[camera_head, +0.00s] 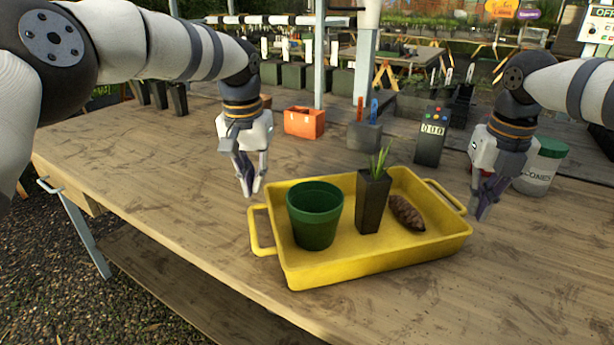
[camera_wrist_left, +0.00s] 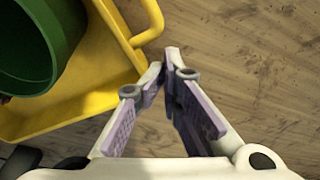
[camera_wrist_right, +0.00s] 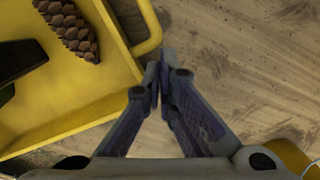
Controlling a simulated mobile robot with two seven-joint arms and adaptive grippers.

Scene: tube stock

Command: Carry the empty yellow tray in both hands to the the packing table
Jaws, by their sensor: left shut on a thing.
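The yellow tray (camera_head: 375,268) sits on the wooden table and is not empty. It holds a green pot (camera_head: 314,225), a dark tall pot with a green plant (camera_head: 372,203) and a brown pine cone (camera_head: 406,213). My right gripper (camera_head: 482,212) is beside the tray's right handle (camera_head: 447,195). In the right wrist view its fingertips (camera_wrist_right: 160,75) meet just off the handle, with nothing visible between them.
Behind the tray stand an orange box (camera_head: 304,122), a grey holder (camera_head: 364,135), a dark device with coloured buttons (camera_head: 431,137) and a green-lidded jar (camera_head: 543,165) close to my right gripper. The table (camera_head: 150,165) is clear left of the tray.

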